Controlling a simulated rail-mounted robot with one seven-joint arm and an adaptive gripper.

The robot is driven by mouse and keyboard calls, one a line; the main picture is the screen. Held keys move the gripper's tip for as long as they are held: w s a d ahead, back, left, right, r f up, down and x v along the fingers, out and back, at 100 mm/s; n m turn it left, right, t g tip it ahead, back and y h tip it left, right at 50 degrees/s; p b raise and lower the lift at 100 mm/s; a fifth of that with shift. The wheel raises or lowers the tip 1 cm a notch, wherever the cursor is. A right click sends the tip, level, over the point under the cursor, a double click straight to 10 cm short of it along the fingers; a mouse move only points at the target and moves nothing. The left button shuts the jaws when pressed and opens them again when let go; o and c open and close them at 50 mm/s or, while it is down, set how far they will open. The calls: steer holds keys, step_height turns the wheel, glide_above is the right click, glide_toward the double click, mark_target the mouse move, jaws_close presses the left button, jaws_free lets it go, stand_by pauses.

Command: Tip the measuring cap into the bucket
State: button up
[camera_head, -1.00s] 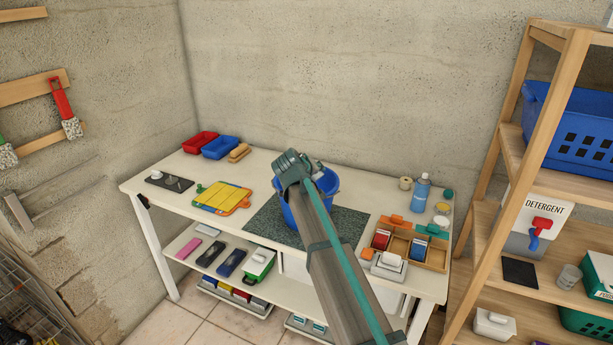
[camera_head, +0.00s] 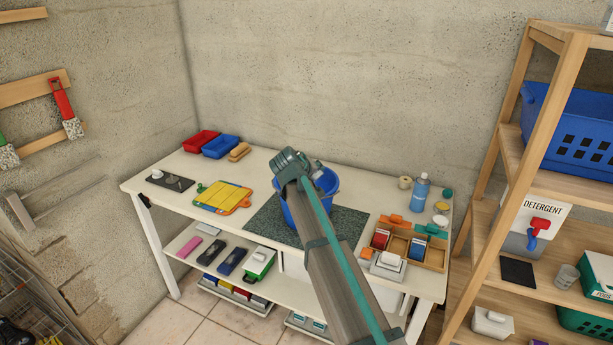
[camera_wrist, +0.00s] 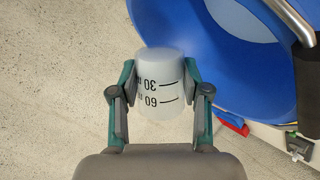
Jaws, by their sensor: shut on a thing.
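The measuring cap (camera_wrist: 158,98) is translucent white with black 30 and 60 marks, which read upside down in the wrist view. My gripper (camera_wrist: 160,72) is shut on it, one finger on each side. The blue bucket (camera_head: 328,190) stands on the dark mat on the bench, partly hidden behind my arm. In the wrist view the bucket (camera_wrist: 215,50) fills the upper right, and the cap's end overlaps its edge. My gripper (camera_head: 296,166) is above the bucket's left side in the head view. The cap's contents cannot be made out.
The dark mat (camera_head: 264,221) lies under the bucket. Red (camera_head: 201,141) and blue trays (camera_head: 220,147) and a yellow board (camera_head: 222,197) are to the left. A wooden organiser (camera_head: 430,252) and a spray bottle (camera_head: 421,192) are to the right. A concrete wall stands behind.

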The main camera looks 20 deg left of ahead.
steer(key=shift+w+a+r+n+g+h+p, duration=0.15)
steer(key=shift+r+n+g+h+p, duration=0.45)
steer(key=shift+p, duration=2.05)
stand_by(1.6)
steer(key=shift+r+n+h+p, duration=0.45)
steer(key=shift+n+h+p, duration=0.25)
steer(key=shift+h+p, duration=0.45)
stand_by(2.1)
steer(key=b, duration=0.1)
steer(key=f+y+b, duration=0.1)
steer(key=f+m+y+b, duration=0.1)
steer(key=b, duration=0.1)
steer(key=shift+s+d+f+t, duration=0.2)
steer(key=shift+s+d+t, duration=0.05)
steer(key=shift+t, duration=0.05)
steer(key=shift+m+y+b, duration=0.25)
steer(key=shift+m+b, duration=0.15)
steer(key=shift+b, duration=0.5)
steer(key=shift+w+a+r, duration=0.15)
steer(key=shift+r, duration=0.25)
steer(key=shift+f+y, duration=0.1)
steer(key=shift+y, duration=0.2)
